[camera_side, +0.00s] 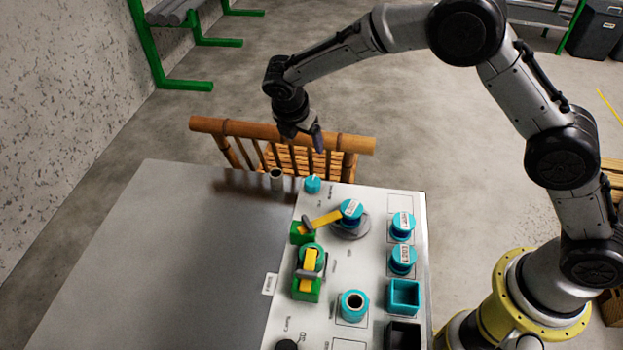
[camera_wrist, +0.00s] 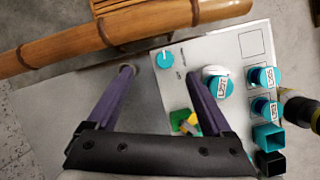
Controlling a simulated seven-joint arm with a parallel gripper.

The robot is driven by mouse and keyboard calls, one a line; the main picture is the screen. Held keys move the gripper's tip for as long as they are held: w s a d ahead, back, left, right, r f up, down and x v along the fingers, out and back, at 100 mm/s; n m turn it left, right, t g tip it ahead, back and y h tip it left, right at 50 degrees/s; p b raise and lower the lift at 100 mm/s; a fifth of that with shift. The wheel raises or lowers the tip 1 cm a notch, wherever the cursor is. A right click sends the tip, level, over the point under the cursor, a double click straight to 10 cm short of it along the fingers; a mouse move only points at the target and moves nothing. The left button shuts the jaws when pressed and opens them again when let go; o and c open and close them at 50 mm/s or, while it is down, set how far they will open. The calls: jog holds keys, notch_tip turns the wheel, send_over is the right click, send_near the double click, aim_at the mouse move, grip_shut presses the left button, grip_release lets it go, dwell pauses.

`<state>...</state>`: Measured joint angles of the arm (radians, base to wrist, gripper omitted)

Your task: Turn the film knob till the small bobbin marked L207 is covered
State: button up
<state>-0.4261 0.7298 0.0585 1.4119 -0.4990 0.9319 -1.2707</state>
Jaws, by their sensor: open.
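My gripper (camera_side: 303,137) is open and empty, in the air above the panel's far edge; its two purple fingers show in the wrist view (camera_wrist: 158,75). A small teal knob (camera_side: 312,184) with a pointer mark stands at that edge, apart from the fingers; in the wrist view the knob (camera_wrist: 165,60) shows between and beyond the fingertips. I cannot read which knob is the film one. A labelled teal bobbin (camera_side: 351,210) sits on a round grey base with yellow film beside it; its label in the wrist view (camera_wrist: 222,87) looks like L207, but is blurred. Its label is uncovered.
Two labelled teal bobbins (camera_side: 402,226) (camera_side: 402,261) stand at the right. A teal box (camera_side: 404,296), a black box (camera_side: 403,335), green blocks (camera_side: 306,290) and a black knob (camera_side: 287,345) are nearer. A bamboo chair (camera_side: 290,133) stands behind.

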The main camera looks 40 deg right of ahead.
send_near(312, 181)
jog(key=shift+n+g, duration=0.3)
jog(key=x, duration=0.8)
jog(key=shift+w+d+f, duration=0.1)
jog(key=shift+w+f, duration=0.15)
jog(key=shift+f, duration=0.1)
grip_shut()
jog(key=m+g, duration=0.1)
jog(key=m, duration=0.1)
jog(key=m+g, duration=0.1)
jog(key=m, duration=0.2)
jog(key=shift+w+m+h, duration=0.2)
jog(key=shift+m+h, duration=0.1)
jog(key=m+g, duration=0.2)
jog(key=m, duration=0.3)
jog(key=shift+w, duration=0.1)
